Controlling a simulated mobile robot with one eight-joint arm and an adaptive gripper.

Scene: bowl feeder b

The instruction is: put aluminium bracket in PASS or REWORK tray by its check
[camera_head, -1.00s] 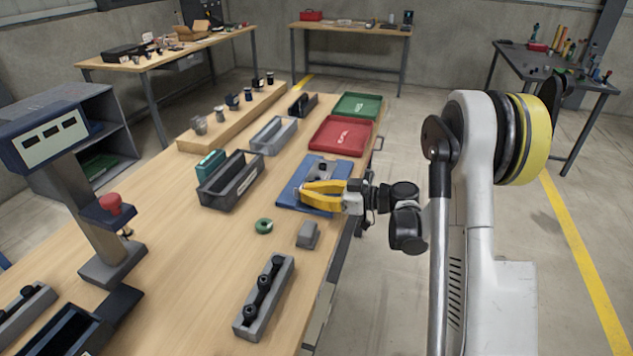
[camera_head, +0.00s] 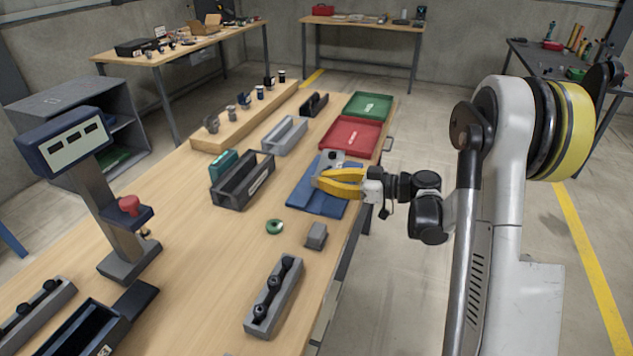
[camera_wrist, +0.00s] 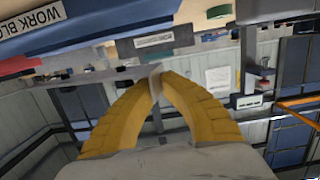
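My gripper (camera_head: 318,181) has yellow fingers that close on the grey aluminium bracket (camera_head: 334,156). The bracket shows behind the fingers, a little above the blue work block (camera_head: 322,203). In the wrist view the fingertips (camera_wrist: 156,78) come together on a thin grey plate, which looks like the bracket (camera_wrist: 105,75); its full shape is hidden. The red tray (camera_head: 374,151) lies just behind the blue work block. The green tray (camera_head: 388,105) lies behind the red one. Both look empty, with pale markings too small to read. A stand with a display (camera_head: 65,146) and red knob is at left.
A dark bin (camera_head: 228,192) and a light grey bin (camera_head: 268,140) stand left of the work block. A green ring (camera_head: 274,227), a small grey block (camera_head: 317,236) and a grey rack with black parts (camera_head: 261,318) lie nearer. The table's middle left is clear.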

